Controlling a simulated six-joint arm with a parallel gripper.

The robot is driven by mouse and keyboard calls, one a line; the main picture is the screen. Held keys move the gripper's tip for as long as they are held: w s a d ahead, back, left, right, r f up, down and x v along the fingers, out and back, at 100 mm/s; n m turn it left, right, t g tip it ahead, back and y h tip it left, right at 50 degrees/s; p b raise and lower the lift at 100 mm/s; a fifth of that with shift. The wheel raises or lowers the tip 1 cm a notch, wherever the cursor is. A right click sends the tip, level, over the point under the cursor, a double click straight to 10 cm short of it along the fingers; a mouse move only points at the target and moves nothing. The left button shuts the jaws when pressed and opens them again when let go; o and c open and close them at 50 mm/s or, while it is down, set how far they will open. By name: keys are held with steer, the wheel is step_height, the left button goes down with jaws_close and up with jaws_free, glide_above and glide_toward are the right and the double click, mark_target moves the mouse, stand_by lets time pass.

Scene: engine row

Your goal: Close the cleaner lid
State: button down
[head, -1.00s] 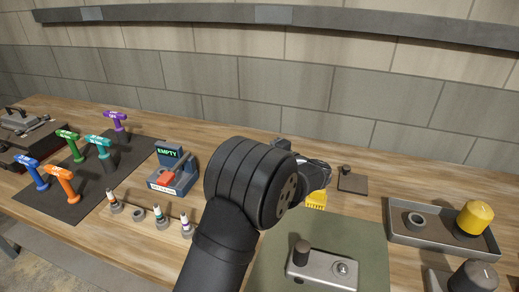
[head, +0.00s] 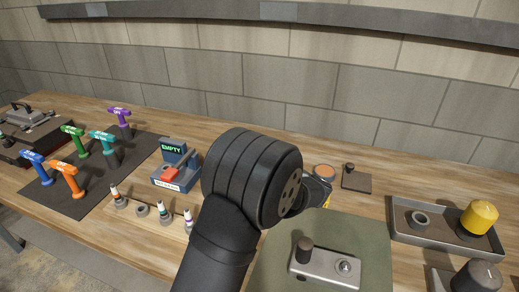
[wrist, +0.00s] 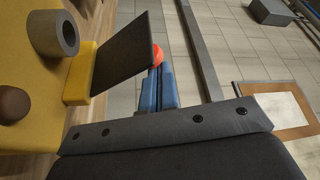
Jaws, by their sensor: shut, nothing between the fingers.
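No thing is clearly readable as the cleaner or its lid. A round pot with an orange top (head: 323,171) shows just right of my wrist in the head view. A sliver of something yellow (head: 327,200) shows below it, mostly hidden by my arm. In the wrist view, my narrow blue fingers (wrist: 159,75) appear together and empty, with something orange-red (wrist: 163,52) behind their tips. A dark flat panel (wrist: 125,55) stands beside them, against a yellow block (wrist: 80,75). In the head view my fingers are hidden behind my wrist.
A blue box reading EMPTY (head: 176,164) stands left of my arm, near several small plugs (head: 163,212). T-handled tools stand on a dark mat (head: 82,205). A grey tray (head: 404,237) and a dark square plate (head: 357,180) lie right. A metal cover (head: 325,265) rests on a green mat (head: 375,255).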

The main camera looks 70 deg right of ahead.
steer(key=shift+a+f, duration=0.2)
steer(key=shift+a, duration=0.35)
steer(key=shift+a+f, duration=0.15)
steer(key=shift+a, duration=0.35)
steer(key=shift+a+f, duration=0.5)
steer(key=shift+a, duration=0.15)
steer(key=shift+a+f, duration=0.15)
